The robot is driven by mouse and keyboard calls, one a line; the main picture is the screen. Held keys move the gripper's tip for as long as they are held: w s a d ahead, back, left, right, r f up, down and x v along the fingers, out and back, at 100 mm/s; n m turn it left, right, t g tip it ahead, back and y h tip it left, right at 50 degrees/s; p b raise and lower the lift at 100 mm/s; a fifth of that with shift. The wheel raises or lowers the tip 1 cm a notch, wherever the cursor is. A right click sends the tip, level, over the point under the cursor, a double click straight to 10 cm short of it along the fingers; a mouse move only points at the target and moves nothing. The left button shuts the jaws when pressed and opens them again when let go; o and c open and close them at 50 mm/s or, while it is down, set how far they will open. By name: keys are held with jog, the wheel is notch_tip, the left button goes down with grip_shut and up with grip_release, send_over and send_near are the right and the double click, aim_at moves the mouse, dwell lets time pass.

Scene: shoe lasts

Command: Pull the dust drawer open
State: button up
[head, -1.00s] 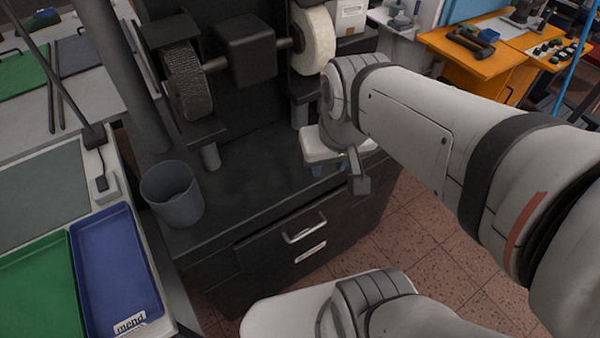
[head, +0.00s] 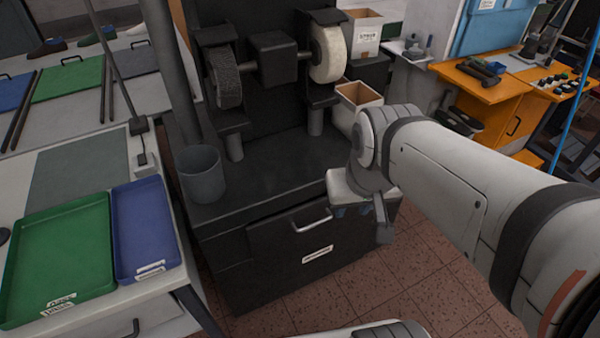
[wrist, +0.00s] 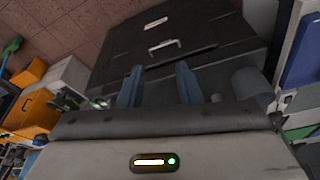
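The dust drawer (head: 285,245) is a dark panel in the front of the black grinder cabinet, with a silver bar handle (head: 312,222) and a white label below it. It looks shut. The handle also shows in the wrist view (wrist: 168,45), beyond my fingertips. My gripper (head: 354,212) is to the right of the handle in the head view, apart from it, near the cabinet's front right corner. In the wrist view my gripper (wrist: 160,66) has its two blue fingers apart, with nothing between them.
A grey bin (head: 202,178) stands on the cabinet top (head: 270,165), below two grinding wheels. A bench with a green tray (head: 60,255) and a blue tray (head: 145,230) is at the left. The tiled floor (head: 345,290) before the drawer looks clear.

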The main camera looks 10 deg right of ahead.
jog(key=w+d+f+m+t+b, duration=0.25)
jog(key=w+f+b, duration=0.25)
jog(key=f+b, duration=0.4)
jog(key=w+d+f+m+t+h+b, duration=0.1)
jog(key=w+d+f+m+t+b, duration=0.15)
jog(key=w+f+b, duration=0.5)
jog(key=w+d+f+m+t+b, duration=0.15)
jog(key=w+f+m+b, duration=0.25)
jog(key=f+b, duration=0.6)
jog(key=m+t+y+b, duration=0.5)
jog(key=y+b, duration=0.1)
jog(key=b, duration=1.5)
send_near(312, 224)
jog(key=w+f, duration=0.1)
jog(key=w, duration=0.1)
jog(key=w+p, duration=0.1)
jog(key=p, duration=0.2)
jog(key=w+a+p, duration=0.1)
jog(key=p, duration=0.3)
jog(key=shift+w+a+f, duration=0.1)
jog(key=shift+w+a, duration=0.1)
jog(key=shift+a, duration=0.05)
jog(key=shift+f+b+x, duration=0.15)
jog(key=shift+b+x, duration=0.35)
jog(key=shift+x, duration=0.9)
jog(key=shift+f+b+x, duration=0.15)
jog(key=shift+b+x, duration=0.35)
jog(key=shift+x, duration=0.9)
jog(key=shift+r, duration=0.1)
